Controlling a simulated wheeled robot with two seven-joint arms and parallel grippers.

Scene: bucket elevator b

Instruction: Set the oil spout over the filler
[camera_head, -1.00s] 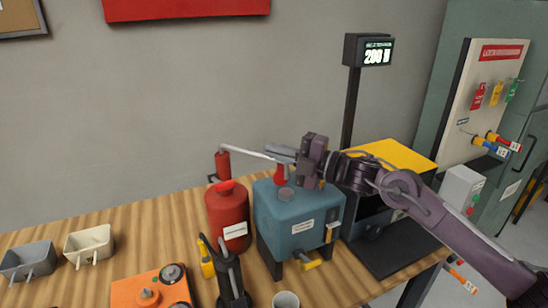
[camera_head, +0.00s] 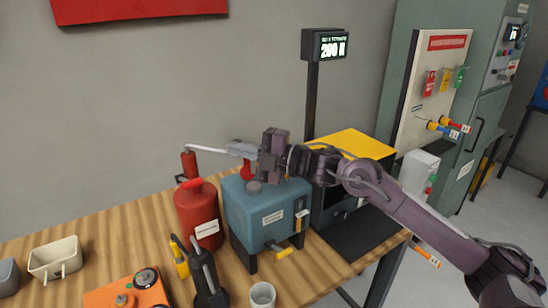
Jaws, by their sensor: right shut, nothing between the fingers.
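The red oil can (camera_head: 198,218) stands on the bench, left of a blue box-shaped tank (camera_head: 262,218). Its thin pale oil spout (camera_head: 210,149) rises from a red upright piece and reaches right above the tank. On the tank top are a grey round fitting (camera_head: 254,187) and a partly hidden red piece (camera_head: 247,168); I cannot tell which is the filler. My right gripper (camera_head: 234,149) is shut and empty at the spout's far end, above the tank's back left. Its fingers hide the spout's tip, so contact is unclear. My left gripper is not in view.
A yellow-topped dark machine (camera_head: 350,146) with a display on a post (camera_head: 326,46) stands right of the tank. In front are a dark hand tool (camera_head: 206,280), a cup (camera_head: 262,295) and an orange box (camera_head: 128,298). A cream bin (camera_head: 56,259) sits left.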

